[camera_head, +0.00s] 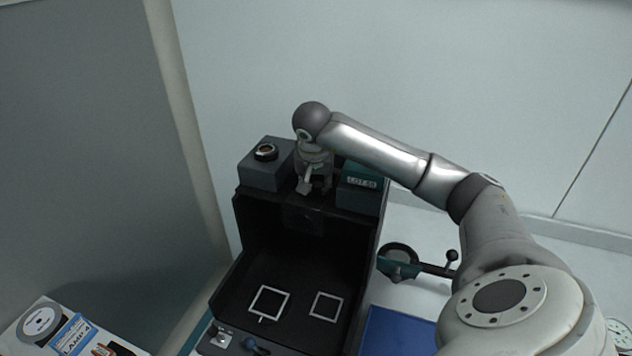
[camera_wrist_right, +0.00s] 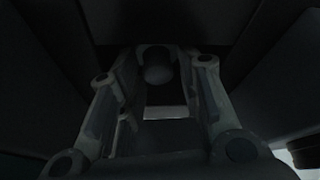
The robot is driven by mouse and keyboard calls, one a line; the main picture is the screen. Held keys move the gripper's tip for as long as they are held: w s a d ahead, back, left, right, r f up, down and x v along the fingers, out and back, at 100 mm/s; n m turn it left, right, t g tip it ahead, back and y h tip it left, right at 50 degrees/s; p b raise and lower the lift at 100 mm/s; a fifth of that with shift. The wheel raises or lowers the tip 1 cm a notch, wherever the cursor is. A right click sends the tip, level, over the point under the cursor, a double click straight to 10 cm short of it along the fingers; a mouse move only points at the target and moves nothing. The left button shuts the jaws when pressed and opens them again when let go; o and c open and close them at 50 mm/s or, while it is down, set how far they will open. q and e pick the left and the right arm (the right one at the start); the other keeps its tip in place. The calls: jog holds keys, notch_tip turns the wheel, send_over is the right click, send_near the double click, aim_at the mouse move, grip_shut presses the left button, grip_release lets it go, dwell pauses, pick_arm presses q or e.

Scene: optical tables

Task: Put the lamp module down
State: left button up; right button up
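My right gripper (camera_head: 306,188) points down at the back top of a black housing, between a grey block and a teal block. In the right wrist view its two fingers (camera_wrist_right: 160,85) stand apart. A dark part with a rounded grey end (camera_wrist_right: 157,72) lies between the fingertips. It is too dark to tell whether the fingers press on it. A dark boxy shape (camera_head: 303,218) shows just below the gripper in the head view. I cannot tell for sure which thing is the lamp module. My left gripper is not in view.
The grey block (camera_head: 263,176) carries a round lens ring. The labelled teal block (camera_head: 361,190) stands close right of the gripper. The black housing (camera_head: 250,232) has two white square outlines on its floor. A blue mat (camera_head: 395,330) lies right.

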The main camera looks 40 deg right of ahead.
jog(key=shift+r, duration=0.45)
jog(key=b+v, duration=0.1)
jog(key=v, duration=1)
jog(key=shift+r, duration=0.25)
